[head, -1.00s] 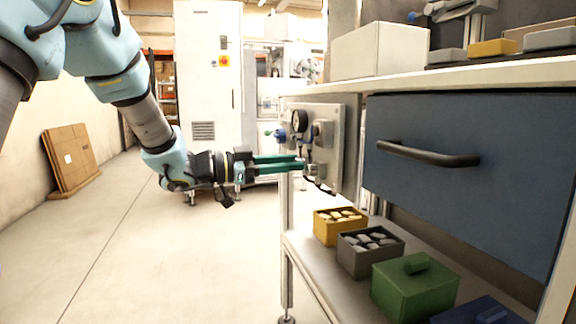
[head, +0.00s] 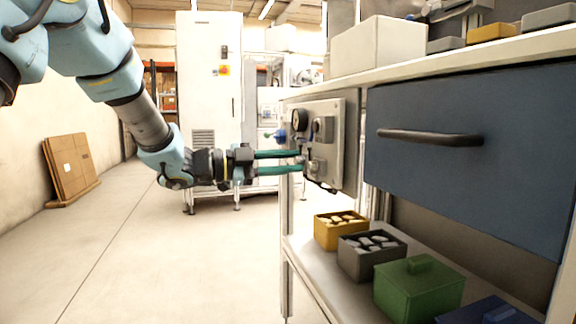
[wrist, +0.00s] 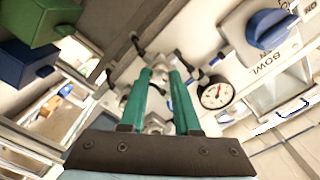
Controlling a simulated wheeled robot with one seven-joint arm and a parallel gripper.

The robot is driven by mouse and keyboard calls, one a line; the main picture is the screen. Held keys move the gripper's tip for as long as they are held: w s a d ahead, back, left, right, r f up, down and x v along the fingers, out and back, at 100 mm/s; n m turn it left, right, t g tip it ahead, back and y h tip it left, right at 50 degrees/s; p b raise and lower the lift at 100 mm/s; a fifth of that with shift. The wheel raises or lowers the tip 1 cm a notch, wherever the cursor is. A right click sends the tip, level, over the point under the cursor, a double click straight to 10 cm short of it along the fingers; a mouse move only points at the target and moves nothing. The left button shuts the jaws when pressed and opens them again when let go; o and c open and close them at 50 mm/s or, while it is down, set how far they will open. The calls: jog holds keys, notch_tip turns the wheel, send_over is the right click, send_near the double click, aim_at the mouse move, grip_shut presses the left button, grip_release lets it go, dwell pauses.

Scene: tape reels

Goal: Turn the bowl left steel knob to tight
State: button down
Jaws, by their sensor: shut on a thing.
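The pale control panel (head: 350,125) is fixed to the end of the bench. A small steel knob (wrist: 160,68) sits low on its face and is largely hidden by my fingertips. My gripper (head: 302,162) has long green fingers reaching to the panel from the left, one above the other. In the wrist view its fingers (wrist: 160,75) close on the steel knob, one on each side. The knob's exact angle and any tight mark cannot be made out.
A blue knob (wrist: 268,28) with an ON label is on the same panel. The bench's blue drawer (head: 470,175) is to the right. Yellow (head: 340,235), grey (head: 370,262) and green (head: 418,292) boxes stand on the shelf below. The floor at left is open.

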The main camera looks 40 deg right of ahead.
dwell(0.4)
jog(key=c, duration=0.6)
grip_release()
jog(key=p+v, duration=0.2)
jog(key=v, duration=0.8)
jog(key=shift+w+a+p, duration=0.15)
jog(key=shift+a+p, duration=0.2)
jog(key=shift+a, duration=0.05)
